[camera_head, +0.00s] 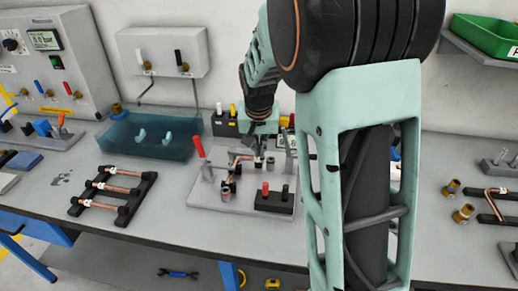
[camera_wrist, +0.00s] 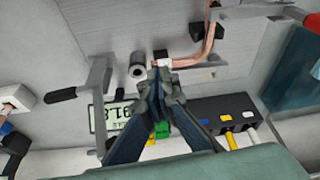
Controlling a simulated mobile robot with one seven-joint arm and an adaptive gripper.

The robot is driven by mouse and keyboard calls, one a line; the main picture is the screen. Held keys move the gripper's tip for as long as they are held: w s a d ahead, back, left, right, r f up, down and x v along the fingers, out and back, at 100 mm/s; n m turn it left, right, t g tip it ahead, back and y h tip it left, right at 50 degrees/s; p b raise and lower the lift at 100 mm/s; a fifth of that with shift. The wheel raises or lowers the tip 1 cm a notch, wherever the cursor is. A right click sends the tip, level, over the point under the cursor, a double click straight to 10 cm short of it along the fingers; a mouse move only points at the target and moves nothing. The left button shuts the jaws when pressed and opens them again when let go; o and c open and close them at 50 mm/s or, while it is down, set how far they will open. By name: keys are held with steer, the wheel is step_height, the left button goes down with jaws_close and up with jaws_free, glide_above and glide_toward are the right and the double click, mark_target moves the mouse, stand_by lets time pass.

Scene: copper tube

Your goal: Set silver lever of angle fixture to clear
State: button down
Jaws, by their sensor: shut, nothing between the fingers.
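The angle fixture is a grey plate (camera_head: 225,196) on the bench, with a bent copper tube on it and a red-handled lever (camera_head: 198,146) standing at its left. In the wrist view a grey metal lever (camera_wrist: 97,80) with a black grip (camera_wrist: 62,95) lies left of my gripper; it looks like the silver lever. In the head view my arm hides most of that side. My gripper (camera_wrist: 162,80) is shut and empty over the fixture's back edge, apart from the lever. A short grey cylinder (camera_wrist: 138,71) and the copper tube (camera_wrist: 208,40) show just beyond its fingertips.
A display (camera_wrist: 115,118) and a black block with coloured handles (camera_wrist: 225,115) stand close to my fingers. A teal tray (camera_head: 150,137) and a black rack with copper tubes (camera_head: 110,190) stand left of the fixture. A black block with a red peg (camera_head: 272,202) sits on the plate's front right.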

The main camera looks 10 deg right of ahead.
steer(key=shift+w+d+n, duration=0.2)
steer(key=shift+n, duration=0.1)
steer(key=shift+w+d, duration=0.1)
steer(key=shift+w+d+n+y+b, duration=0.45)
steer(key=shift+w+d+n, duration=0.15)
steer(key=shift+n, duration=0.3)
steer(key=w+n, duration=0.1)
steer(key=w+d+n, duration=0.1)
steer(key=shift+w+d+n+y, duration=0.1)
steer(key=shift+n+y, duration=0.2)
steer(key=shift+y, duration=0.05)
steer(key=w+n, duration=0.2)
steer(key=w+n+y, duration=0.1)
steer(key=n, duration=0.1)
steer(key=shift+w+d, duration=0.25)
steer(key=shift+d, duration=0.05)
steer(key=shift+w, duration=0.25)
steer(key=shift+w+a, duration=0.1)
steer(key=shift+w, duration=0.45)
